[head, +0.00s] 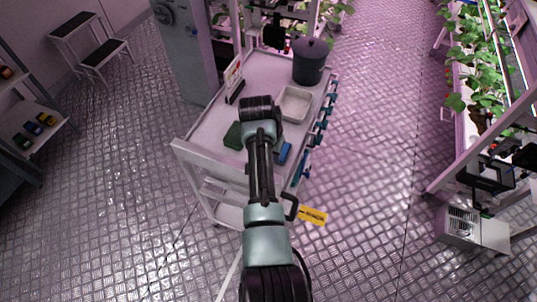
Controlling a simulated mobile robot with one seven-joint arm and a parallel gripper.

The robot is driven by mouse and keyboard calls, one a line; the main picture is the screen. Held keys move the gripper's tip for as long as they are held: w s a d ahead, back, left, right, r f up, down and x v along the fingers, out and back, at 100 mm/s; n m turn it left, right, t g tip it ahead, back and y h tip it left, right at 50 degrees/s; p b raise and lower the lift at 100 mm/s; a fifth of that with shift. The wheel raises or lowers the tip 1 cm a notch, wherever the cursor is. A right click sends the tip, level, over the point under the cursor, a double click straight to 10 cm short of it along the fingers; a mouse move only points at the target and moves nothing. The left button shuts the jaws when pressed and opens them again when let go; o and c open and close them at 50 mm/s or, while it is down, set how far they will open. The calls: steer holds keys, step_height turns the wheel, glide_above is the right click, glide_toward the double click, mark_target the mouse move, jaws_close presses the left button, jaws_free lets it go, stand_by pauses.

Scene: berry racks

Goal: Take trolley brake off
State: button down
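The white trolley (181,160) stands in the middle of the head view, its handle end towards me. A yellow tag (312,215) with dark marks sticks out low at its near right corner. A black curved piece (292,206) sits beside the tag; I cannot tell whether it is the brake lever. The trolley's wheels and any brake pedal are mostly hidden or too small to make out. My arm reaches forward over the trolley's near end and covers part of it. My gripper cannot be made out, so its hold is not shown.
On the trolley are a dark bucket (310,62), a pale tray (294,104), a green item (233,136) and a blue item (284,153). A step stool (90,45) stands back left. Plant racks (480,60) stand right. The floor on both sides is open.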

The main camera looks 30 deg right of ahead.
steer(key=shift+c, duration=2.4)
jaws_free()
steer(key=b+v, duration=0.1)
steer(key=v, duration=1.2)
